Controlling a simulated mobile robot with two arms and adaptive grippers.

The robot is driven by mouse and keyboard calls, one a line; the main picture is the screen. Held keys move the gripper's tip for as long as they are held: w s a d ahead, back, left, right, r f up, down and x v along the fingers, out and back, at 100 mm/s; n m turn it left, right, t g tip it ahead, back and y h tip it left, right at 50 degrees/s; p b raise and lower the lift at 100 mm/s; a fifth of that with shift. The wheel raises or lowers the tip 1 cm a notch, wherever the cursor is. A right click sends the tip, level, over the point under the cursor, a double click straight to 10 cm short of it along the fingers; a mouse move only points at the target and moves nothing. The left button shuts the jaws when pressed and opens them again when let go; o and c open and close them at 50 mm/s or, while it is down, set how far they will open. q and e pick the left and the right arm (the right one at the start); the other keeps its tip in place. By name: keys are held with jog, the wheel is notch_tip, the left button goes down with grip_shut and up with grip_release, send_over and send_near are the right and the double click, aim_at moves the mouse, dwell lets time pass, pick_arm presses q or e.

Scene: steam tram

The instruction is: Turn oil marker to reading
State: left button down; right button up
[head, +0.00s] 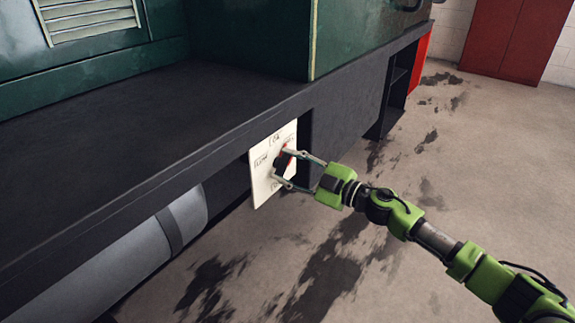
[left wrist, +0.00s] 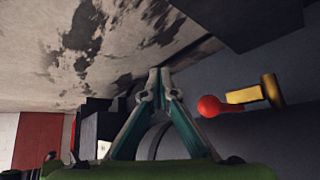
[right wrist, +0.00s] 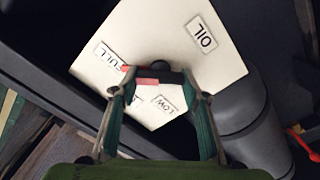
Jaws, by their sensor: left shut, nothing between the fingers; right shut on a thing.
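A white oil plate (head: 262,190) is fixed upright under the dark running board. In the right wrist view the plate (right wrist: 180,30) carries the labels OIL, FULL and LOW. A dark marker knob (head: 280,164) with a red part sits on the plate; in the right wrist view the knob (right wrist: 162,69) is partly hidden by the fingers. My right gripper (head: 283,167) is shut on the knob, a finger on either side. Its exact pointing is hard to read. My left gripper (left wrist: 157,76) is shut and empty, outside the head view.
The dark running board (head: 130,120) of the green tram juts out above the plate. A grey cylinder (head: 140,260) lies below it. A red ball handle (left wrist: 210,106) with a yellow fitting shows near my left gripper. The stained floor at right is clear; a red cabinet (head: 515,35) stands behind.

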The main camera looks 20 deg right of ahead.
jog(key=n+p, duration=0.1)
jog(key=n, duration=0.2)
jog(key=shift+n, duration=0.7)
pick_arm(q)
jog(key=s+a+f+g, duration=0.2)
jog(key=s+f+g, duration=0.1)
jog(key=s, duration=0.3)
pick_arm(e)
jog(key=shift+f+n, duration=0.1)
jog(key=shift+n, duration=1.8)
jog(key=shift+f+n, duration=0.1)
jog(key=shift+n, duration=0.7)
pick_arm(q)
jog(key=w+d+r+t+h+b, duration=0.1)
jog(key=w+d+r+t+b, duration=0.2)
jog(key=w+r+t, duration=0.6)
jog(key=shift+w+d+r+h+b, duration=0.4)
jog(key=shift+w+d+r, duration=1.2)
jog(key=shift+w, duration=1.3)
pick_arm(e)
jog(key=shift+f+n, duration=0.2)
jog(key=shift+n, duration=5.1)
